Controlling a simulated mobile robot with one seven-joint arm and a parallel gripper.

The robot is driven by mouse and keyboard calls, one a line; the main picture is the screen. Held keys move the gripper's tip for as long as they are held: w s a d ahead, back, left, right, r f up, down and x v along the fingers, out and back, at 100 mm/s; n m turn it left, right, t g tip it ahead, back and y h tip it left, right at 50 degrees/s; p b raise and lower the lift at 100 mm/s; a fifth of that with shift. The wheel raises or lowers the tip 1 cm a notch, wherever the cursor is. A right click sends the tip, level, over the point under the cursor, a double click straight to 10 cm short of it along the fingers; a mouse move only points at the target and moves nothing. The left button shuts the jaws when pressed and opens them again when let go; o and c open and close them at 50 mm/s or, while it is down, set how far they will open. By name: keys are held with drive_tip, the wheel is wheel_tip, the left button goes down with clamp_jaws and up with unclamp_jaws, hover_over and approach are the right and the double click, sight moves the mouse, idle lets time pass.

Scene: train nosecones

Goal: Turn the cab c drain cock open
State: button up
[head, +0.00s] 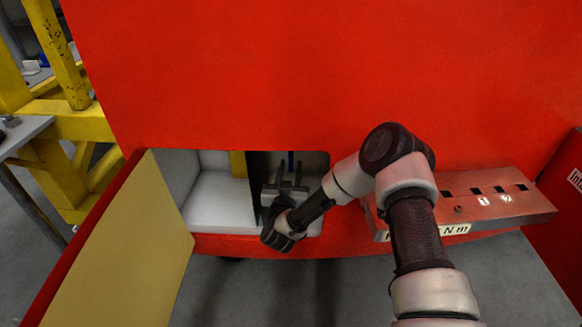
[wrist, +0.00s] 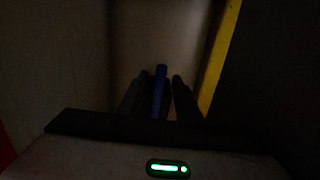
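A blue lever (head: 291,160), which I take to be a cock handle, is in the right part of the open compartment in the red nosecone. In the wrist view the blue lever (wrist: 159,88) stands between my two dark fingers. My gripper (head: 287,172) reaches into the compartment. It also shows in the wrist view (wrist: 160,82), with its fingers apart, one on each side of the lever, and small gaps at the tips. The lever's base is hidden. No label shows which cab it belongs to.
A yellow bar (head: 238,164) stands in the compartment left of a dark divider (head: 257,185); it also shows in the wrist view (wrist: 220,60). The open hatch door (head: 130,245) hangs at the left. A red shelf with slots (head: 460,208) juts out at the right.

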drive_tip(key=shift+w, duration=0.9)
drive_tip(key=shift+c, duration=0.4)
clamp_jaws()
